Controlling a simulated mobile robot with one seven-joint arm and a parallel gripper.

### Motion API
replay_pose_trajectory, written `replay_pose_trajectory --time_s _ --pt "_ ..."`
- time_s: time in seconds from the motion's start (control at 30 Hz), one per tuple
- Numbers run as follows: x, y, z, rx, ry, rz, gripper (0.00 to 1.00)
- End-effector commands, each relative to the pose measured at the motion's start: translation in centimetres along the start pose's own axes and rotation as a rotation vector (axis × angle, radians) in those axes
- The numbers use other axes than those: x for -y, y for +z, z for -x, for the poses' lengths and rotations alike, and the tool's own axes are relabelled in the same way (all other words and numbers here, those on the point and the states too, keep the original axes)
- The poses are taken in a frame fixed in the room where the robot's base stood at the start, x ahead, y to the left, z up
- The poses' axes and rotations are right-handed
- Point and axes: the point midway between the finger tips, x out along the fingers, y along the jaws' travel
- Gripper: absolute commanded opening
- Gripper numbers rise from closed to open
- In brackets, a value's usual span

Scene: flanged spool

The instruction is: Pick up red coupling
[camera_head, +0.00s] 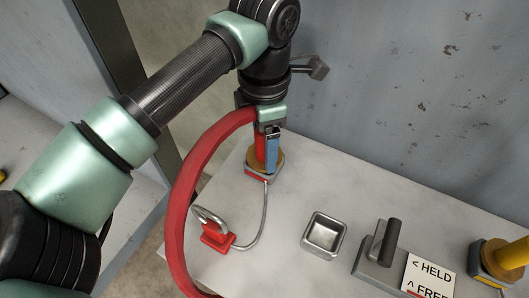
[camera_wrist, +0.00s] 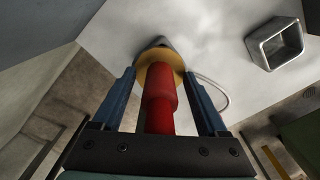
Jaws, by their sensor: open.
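The red coupling (camera_wrist: 160,98) stands upright on a spool with an orange flange (camera_wrist: 158,57). In the wrist view it lies between the two blue fingers of my open gripper (camera_wrist: 159,76), with a visible gap on both sides. In the head view my gripper (camera_head: 270,160) points down over the spool, and part of the red coupling (camera_head: 260,148) shows beside the near blue finger. The orange flange (camera_head: 276,162) is just below the fingertips, on a grey and red base (camera_head: 258,175). The coupling's upper end is hidden by my gripper.
A thick red hose (camera_head: 178,200) loops left from near my gripper. A thin cable (camera_head: 265,215) runs to a red block with a metal hook (camera_head: 217,238). A metal tray (camera_head: 308,243), a lever box (camera_head: 372,262), a HELD/FREE sign (camera_head: 432,276) and a yellow-topped fixture (camera_head: 508,256) stand rightward.

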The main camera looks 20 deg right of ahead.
Motion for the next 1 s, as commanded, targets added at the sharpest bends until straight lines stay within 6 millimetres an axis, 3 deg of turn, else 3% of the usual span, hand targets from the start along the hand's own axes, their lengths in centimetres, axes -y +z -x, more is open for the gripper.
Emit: replay_pose_trajectory --time_s 0.07,0.5,0.83,1.0 --pt "0.0 0.0 0.0 0.0 0.0 0.0 0.76" --pt "0.0 0.0 0.1 0.001 0.0 0.0 0.0" --pt "-0.1 0.0 0.4 0.001 0.002 0.0 0.0" --pt "-0.1 0.0 2.7 0.001 0.006 0.0 0.0"
